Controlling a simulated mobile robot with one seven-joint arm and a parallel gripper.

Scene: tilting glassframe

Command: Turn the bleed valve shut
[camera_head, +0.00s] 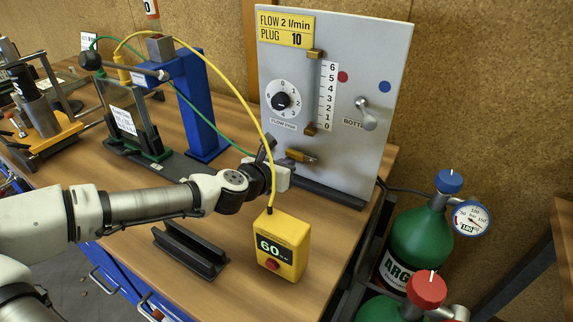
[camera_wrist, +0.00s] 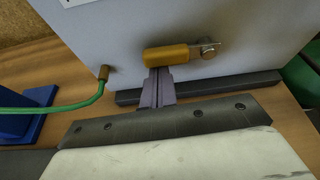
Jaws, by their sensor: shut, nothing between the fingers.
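The bleed valve, which I take to be the yellow lever low on the grey panel (camera_head: 302,156), shows in the wrist view (camera_wrist: 172,57). There its handle lies roughly level, reaching left from a round brass pivot. My gripper (camera_head: 289,167) is in front of the panel's lower part. In the wrist view my gripper's fingers (camera_wrist: 158,80) are shut together and empty. Their tips are just under the left part of the handle; I cannot tell whether they touch it. In the head view my wrist hides part of the area around the lever.
A yellow box reading 60 (camera_head: 283,245) stands on the bench before my arm, its cable running past my wrist. A dark channel block (camera_head: 190,250) lies left of it. A green hose (camera_wrist: 60,108) meets the panel left of the lever. Gas cylinders (camera_head: 420,240) stand at right.

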